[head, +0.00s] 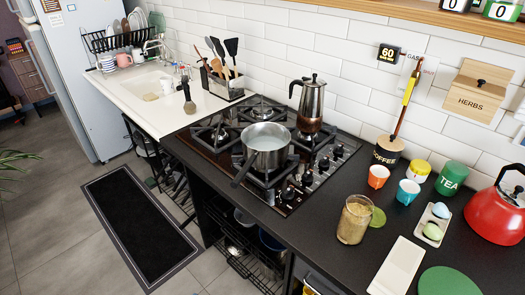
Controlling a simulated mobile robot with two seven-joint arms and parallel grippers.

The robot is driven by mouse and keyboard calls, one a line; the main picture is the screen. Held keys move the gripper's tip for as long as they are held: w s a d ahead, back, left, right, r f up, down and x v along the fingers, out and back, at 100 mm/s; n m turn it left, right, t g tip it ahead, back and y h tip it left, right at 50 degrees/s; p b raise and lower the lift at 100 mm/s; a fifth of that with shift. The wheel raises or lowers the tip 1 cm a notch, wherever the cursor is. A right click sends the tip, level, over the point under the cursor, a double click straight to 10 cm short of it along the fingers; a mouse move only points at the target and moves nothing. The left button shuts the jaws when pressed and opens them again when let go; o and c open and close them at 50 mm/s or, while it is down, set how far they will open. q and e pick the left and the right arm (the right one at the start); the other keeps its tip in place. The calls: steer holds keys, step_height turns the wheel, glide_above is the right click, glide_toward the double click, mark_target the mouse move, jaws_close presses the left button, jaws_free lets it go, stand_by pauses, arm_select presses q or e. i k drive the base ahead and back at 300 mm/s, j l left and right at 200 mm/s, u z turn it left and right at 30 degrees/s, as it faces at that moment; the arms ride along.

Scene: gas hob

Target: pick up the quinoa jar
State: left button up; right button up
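A clear glass jar (354,222) with pale tan grains inside stands upright on the dark worktop, to the right of the hob and close to the front edge. It looks like the quinoa jar, though no label can be read. A green round disc (378,217), perhaps its lid, lies just behind and to the right of the jar. The jar's top appears open. Neither of my grippers shows in the head view.
A pot (266,148) and a moka pot (311,108) stand on the gas hob (215,155). Near the jar are an orange cup (378,176), a blue cup (407,191), a white tray (397,266), a green mat (448,281) and a red kettle (498,212).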

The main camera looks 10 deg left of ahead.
mark_target(356, 217)
steer(key=k+l+u, duration=0.8)
steer(key=l+u, duration=0.2)
steer(key=i, duration=0.5)
